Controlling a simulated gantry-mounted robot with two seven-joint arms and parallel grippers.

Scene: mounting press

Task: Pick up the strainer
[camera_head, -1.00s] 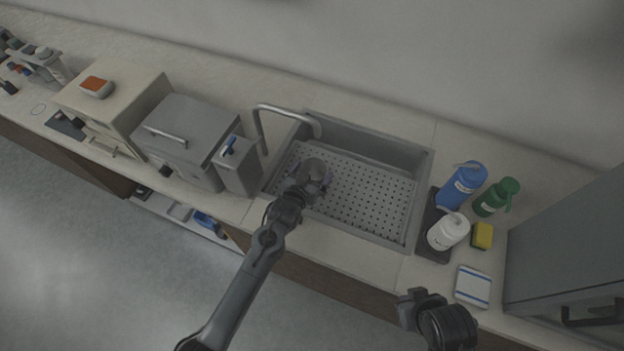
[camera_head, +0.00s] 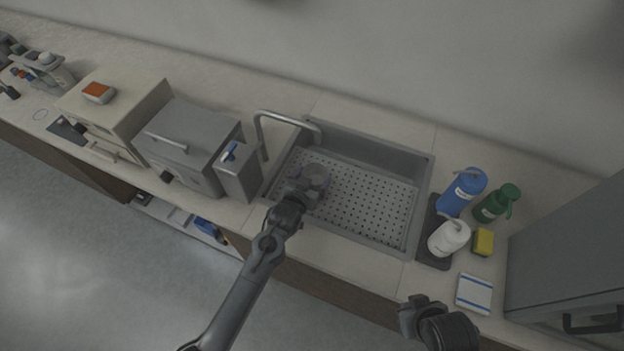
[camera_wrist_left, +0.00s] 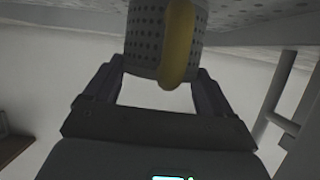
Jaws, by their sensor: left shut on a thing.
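The strainer is a grey perforated cup with a yellow strip down its side; it fills the top middle of the left wrist view (camera_wrist_left: 144,42). In the head view it is a small grey round shape (camera_head: 316,174) over the left part of the sink (camera_head: 372,238). My left gripper (camera_wrist_left: 160,80) has one finger on each side of the strainer and is shut on it. In the head view my left gripper (camera_head: 301,190) partly covers the strainer. I cannot tell its exact height over the sink floor. My right gripper (camera_head: 411,312) is near the counter's front edge, away from the sink.
A faucet (camera_head: 262,128) arches over the sink's back left corner. A slim grey box (camera_head: 238,178) stands left of the sink. Blue (camera_head: 462,192), green (camera_head: 494,204) and white (camera_head: 449,238) bottles and a yellow sponge (camera_head: 483,242) stand right of it.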

